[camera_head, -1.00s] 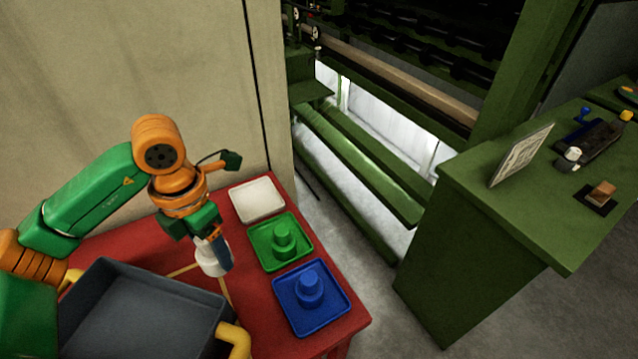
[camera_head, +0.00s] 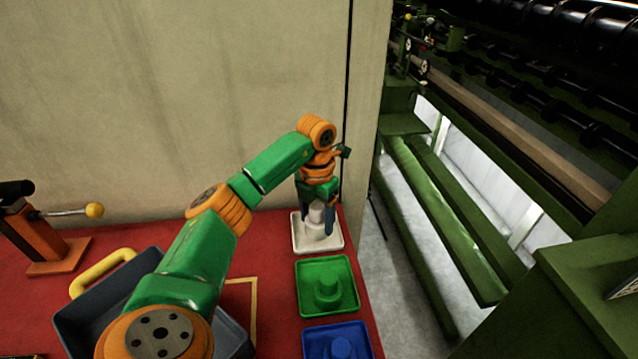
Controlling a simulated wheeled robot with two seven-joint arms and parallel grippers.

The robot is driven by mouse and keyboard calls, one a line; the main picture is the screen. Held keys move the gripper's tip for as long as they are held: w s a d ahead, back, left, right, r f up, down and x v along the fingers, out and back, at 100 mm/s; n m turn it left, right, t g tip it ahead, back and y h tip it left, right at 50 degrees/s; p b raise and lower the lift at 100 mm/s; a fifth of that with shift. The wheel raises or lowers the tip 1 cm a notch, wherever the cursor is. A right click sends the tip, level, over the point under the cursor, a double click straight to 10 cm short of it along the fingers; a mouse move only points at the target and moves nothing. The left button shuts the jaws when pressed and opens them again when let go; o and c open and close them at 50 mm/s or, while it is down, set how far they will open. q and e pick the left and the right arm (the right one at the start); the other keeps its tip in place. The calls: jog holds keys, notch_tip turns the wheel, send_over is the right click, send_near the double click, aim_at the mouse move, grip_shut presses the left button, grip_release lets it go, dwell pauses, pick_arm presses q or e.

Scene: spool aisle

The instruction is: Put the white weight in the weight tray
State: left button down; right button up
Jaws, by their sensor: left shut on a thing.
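The white weight (camera_head: 314,232) is in my left gripper (camera_head: 319,220), which is shut on its upper part. The weight is upright over the white tray (camera_head: 334,243) at the back right of the red table. Its base appears inside the tray's rim; I cannot tell whether it touches the tray floor. The gripper fingers hide part of the weight. My right gripper is not in view.
A green tray (camera_head: 348,302) with a green weight (camera_head: 327,290) and a blue tray (camera_head: 366,341) with a blue weight (camera_head: 341,348) stand nearer. A grey bin (camera_head: 80,312) with yellow handles is under my arm. A wall stands behind the table.

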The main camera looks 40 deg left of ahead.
aim_at(317, 228)
pick_arm(q)
jog(key=shift+w+a+f, duration=0.15)
jog(key=shift+w+f, duration=0.1)
jog(key=shift+w+a+f, duration=0.1)
jog(key=shift+w+f, duration=0.05)
jog(key=shift+f, duration=0.8)
jog(key=shift+w+a+f, duration=0.1)
jog(key=shift+f, duration=0.85)
jog(key=shift+f, duration=0.15)
jog(key=shift+c, duration=0.2)
grip_release()
notch_tip(317, 228, up, 12)
jog(key=shift+r+p, duration=0.25)
jog(key=shift+p, duration=0.2)
